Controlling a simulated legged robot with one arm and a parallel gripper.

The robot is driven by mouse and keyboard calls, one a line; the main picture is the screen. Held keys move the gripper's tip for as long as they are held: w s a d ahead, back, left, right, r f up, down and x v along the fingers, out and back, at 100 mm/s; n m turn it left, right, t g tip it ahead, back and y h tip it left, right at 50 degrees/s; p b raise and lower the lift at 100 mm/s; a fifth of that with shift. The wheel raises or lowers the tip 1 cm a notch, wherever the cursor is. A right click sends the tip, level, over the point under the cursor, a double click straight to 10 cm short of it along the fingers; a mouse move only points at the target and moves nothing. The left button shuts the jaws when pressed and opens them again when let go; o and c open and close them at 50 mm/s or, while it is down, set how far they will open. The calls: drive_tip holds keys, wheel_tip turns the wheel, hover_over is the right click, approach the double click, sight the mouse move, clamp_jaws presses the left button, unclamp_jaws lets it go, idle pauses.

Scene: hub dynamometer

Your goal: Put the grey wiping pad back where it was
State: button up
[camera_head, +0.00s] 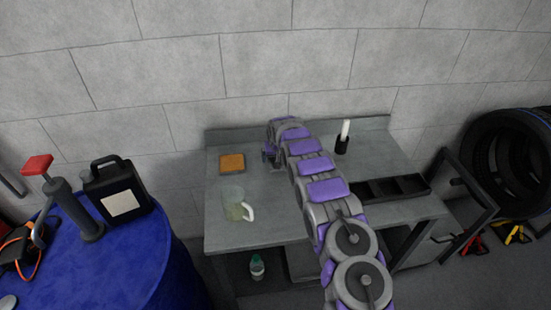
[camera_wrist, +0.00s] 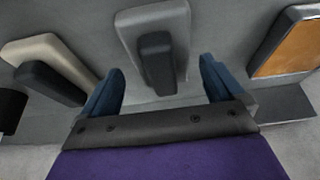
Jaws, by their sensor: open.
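The grey wiping pad (camera_wrist: 129,27), a light grey block with a dark grip on top, lies on the grey bench top in the wrist view. My gripper (camera_wrist: 160,75) is open, its two blue fingers apart. The dark grip appears in the gap between the fingers; I cannot tell how far above it they are. A similar beige pad (camera_wrist: 33,48) with a dark grip lies to the left. In the head view my gripper (camera_head: 272,155) is over the back of the workbench (camera_head: 270,232). My arm hides both pads there.
An orange pad in a dark-edged tray (camera_head: 232,163) also shows in the wrist view (camera_wrist: 290,45). A glass mug (camera_head: 235,205) stands in front of it. A black cup with a white stick (camera_head: 342,145) and a black compartment tray (camera_head: 390,190) are right of my arm. The wall closes the back.

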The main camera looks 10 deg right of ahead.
drive_tip(key=p+v, duration=0.2)
drive_tip(key=v, duration=0.9)
drive_tip(key=shift+d, duration=0.15)
drive_tip(key=s+d+r+g, duration=0.1)
drive_tip(key=s+r, duration=0.4)
drive_tip(key=s, duration=0.3)
drive_tip(key=s+d+r+m+g+h, duration=0.1)
drive_tip(key=s+r, duration=0.5)
drive_tip(key=s, duration=0.3)
drive_tip(key=s+d+r+g, duration=0.1)
drive_tip(key=s+d+r, duration=0.1)
drive_tip(key=s+r, duration=0.45)
drive_tip(key=s+a+g, duration=0.1)
drive_tip(key=s+a, duration=0.1)
drive_tip(key=s, duration=1.6)
drive_tip(key=s+a+n+g+y, duration=0.1)
drive_tip(key=s+a+g, duration=0.1)
drive_tip(key=s, duration=1.7)
drive_tip(key=shift+s, duration=0.25)
